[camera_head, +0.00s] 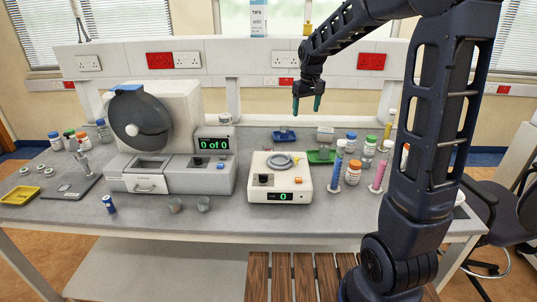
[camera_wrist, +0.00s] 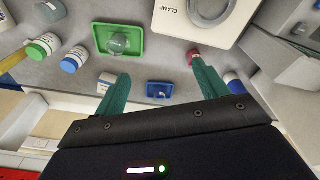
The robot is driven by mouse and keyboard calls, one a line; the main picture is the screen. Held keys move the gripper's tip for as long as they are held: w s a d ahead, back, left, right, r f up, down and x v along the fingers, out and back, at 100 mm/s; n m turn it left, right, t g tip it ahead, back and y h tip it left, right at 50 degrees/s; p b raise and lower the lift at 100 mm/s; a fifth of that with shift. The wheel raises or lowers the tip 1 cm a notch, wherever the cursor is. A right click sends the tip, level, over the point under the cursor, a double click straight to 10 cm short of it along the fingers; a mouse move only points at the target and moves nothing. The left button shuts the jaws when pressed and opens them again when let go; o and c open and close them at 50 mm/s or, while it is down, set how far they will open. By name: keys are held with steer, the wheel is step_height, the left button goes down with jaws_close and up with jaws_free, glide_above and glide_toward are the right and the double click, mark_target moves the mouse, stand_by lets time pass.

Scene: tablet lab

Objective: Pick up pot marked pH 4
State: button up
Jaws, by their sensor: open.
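No pot label is readable, so I cannot tell which pot is pH 4. At the right of the head view stand pots with a blue cap (camera_head: 350,146), a green cap (camera_head: 369,153) and an orange cap (camera_head: 353,175). A small red-topped item (camera_wrist: 193,56) shows by the right fingertip. My gripper (camera_head: 306,109) is open and empty, high above the back of the bench; its teal fingers show in the wrist view (camera_wrist: 160,68).
A white device (camera_head: 281,189) with a display reading 0 stands mid-bench. A larger machine (camera_head: 174,176) is left of it. A green tray (camera_head: 322,159) and blue tray (camera_head: 284,136) lie behind. Several more pots stand at far left near a yellow tray (camera_head: 19,196).

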steer(key=w+a+f+n+g, duration=0.2)
steer(key=w+a+f, duration=0.9)
steer(key=a+f, duration=0.25)
steer(key=shift+s+a+f, duration=0.1)
steer(key=shift+a+f, duration=0.1)
steer(key=shift+f, duration=1.6)
steer(key=shift+s+a+f, duration=0.1)
steer(key=shift+a+f, duration=0.05)
steer(key=shift+f, duration=1.6)
steer(key=shift+s+a+f, duration=0.1)
steer(key=shift+a+f, duration=0.1)
steer(key=shift+f, duration=1.6)
steer(key=c, duration=1.1)
